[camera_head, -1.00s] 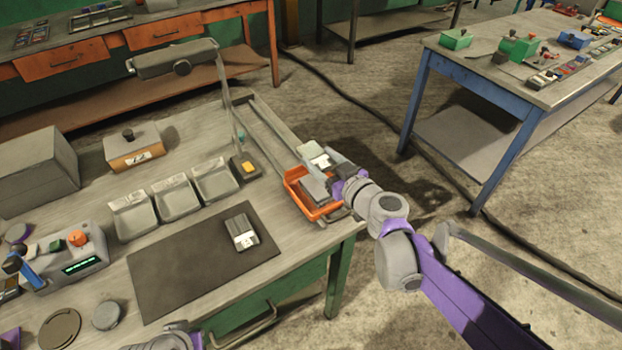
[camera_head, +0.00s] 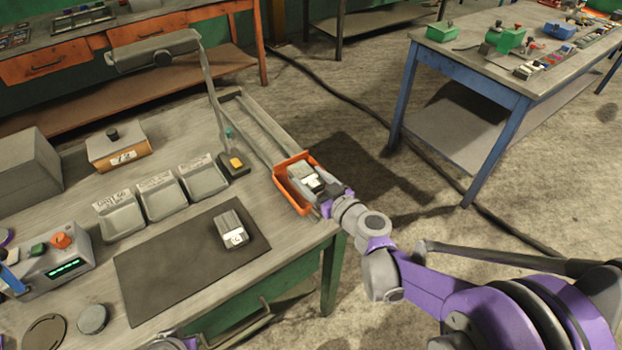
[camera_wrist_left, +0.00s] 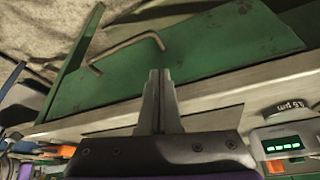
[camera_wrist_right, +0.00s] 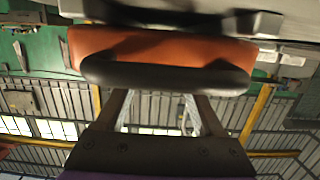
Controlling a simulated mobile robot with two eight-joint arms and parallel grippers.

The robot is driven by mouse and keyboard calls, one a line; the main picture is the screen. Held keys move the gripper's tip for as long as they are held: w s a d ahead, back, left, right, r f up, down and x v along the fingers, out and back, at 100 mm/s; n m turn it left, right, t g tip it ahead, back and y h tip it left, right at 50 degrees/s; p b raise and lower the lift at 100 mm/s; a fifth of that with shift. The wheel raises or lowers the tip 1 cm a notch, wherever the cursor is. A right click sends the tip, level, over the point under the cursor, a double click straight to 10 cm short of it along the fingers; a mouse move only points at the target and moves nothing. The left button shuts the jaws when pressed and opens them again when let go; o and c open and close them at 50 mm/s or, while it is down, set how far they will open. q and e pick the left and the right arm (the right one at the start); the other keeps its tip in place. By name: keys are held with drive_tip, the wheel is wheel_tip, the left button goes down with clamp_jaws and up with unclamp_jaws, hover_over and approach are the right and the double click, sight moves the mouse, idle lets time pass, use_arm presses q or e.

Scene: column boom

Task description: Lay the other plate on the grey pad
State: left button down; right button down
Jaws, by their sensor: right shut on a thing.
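One plate (camera_head: 231,229), grey with a white end, lies on the dark grey pad (camera_head: 165,268) near its right side. The other plate (camera_head: 302,174), grey with a white part, shows at the orange bin (camera_head: 283,182). My left gripper (camera_wrist_left: 160,75) is shut and empty by the bench front.
Three labelled trays (camera_head: 157,207) stand behind the pad. A small block with a yellow button (camera_head: 236,163) stands left of the bin. A lamp (camera_head: 155,55) overhangs the bench. A device with a green display (camera_head: 50,262) stands at the left. The pad's left and middle are bare.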

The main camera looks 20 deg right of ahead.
unclamp_jaws()
drive_tip(key=shift+f, duration=0.1)
drive_tip(key=shift+s+r, duration=0.15)
drive_tip(key=shift+r, duration=0.05)
drive_tip(key=p+v, duration=0.1)
drive_tip(key=v, duration=1)
drive_tip(key=shift+s+d, duration=0.1)
drive_tip(key=shift+s, duration=0.05)
drive_tip(key=s+a+f+g, duration=0.2)
drive_tip(key=s+a, duration=0.1)
drive_tip(key=s+a+f+g, duration=0.1)
drive_tip(key=a+g, duration=0.1)
drive_tip(key=shift+s+a+f+y, duration=0.2)
drive_tip(key=shift+s+y, duration=0.15)
drive_tip(key=shift+y, duration=0.05)
drive_tip(key=s+d+f+m+g+h, duration=0.2)
drive_tip(key=s+g+h, duration=0.1)
drive_tip(key=s, duration=0.3)
drive_tip(key=s+d+f+m+g+h, duration=0.2)
drive_tip(key=s+f+g+h, duration=0.1)
drive_tip(key=s, duration=0.4)
drive_tip(key=shift+d, duration=0.15)
